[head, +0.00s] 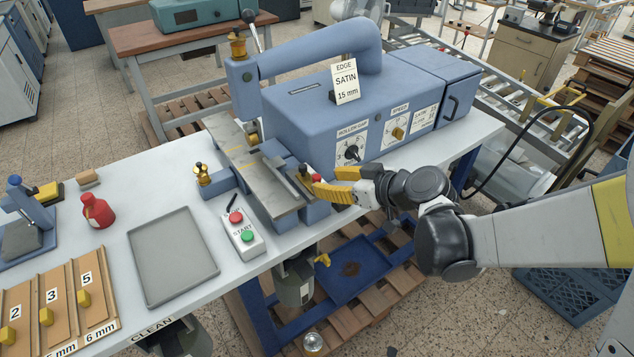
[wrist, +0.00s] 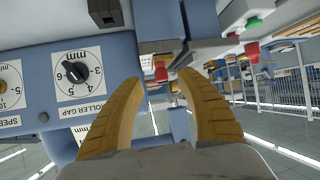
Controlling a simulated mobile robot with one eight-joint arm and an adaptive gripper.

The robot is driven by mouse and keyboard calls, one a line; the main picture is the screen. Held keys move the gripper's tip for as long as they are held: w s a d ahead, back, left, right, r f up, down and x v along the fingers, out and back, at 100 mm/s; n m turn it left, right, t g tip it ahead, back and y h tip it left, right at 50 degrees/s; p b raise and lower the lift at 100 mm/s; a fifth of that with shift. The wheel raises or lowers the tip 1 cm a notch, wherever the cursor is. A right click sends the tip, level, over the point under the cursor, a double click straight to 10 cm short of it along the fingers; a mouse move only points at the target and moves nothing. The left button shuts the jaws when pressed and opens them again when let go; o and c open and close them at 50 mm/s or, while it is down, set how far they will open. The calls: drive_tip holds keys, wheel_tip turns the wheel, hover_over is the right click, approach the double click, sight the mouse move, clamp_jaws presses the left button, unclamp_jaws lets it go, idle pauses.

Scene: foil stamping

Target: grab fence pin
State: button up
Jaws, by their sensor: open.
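A small red-topped pin (head: 317,178), which looks like the fence pin, stands at the front of the blue machine by the grey metal bed (head: 240,150). In the wrist view a red-topped part (wrist: 160,73) shows between and beyond my fingertips. My gripper (head: 327,181) comes in from the right with its yellow fingers spread. In the wrist view my gripper (wrist: 159,78) is open, with nothing held. The fingertips are close to the pin; I cannot tell if they touch it. The pin's lower part is hidden.
The blue machine (head: 300,110) stands directly behind my gripper, with its roller gap dial (wrist: 78,73). A button box (head: 242,232) and an empty grey tray (head: 172,256) lie to the left. A brass knob (head: 202,173) stands left of the bed.

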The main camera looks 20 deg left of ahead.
sight(319, 178)
drive_tip(key=x, duration=0.2)
drive_tip(key=b+x, duration=0.1)
drive_tip(key=x, duration=0.2)
drive_tip(key=shift+a+r, duration=0.1)
drive_tip(key=shift+r, duration=0.15)
drive_tip(key=shift+s+r, duration=0.1)
clamp_jaws()
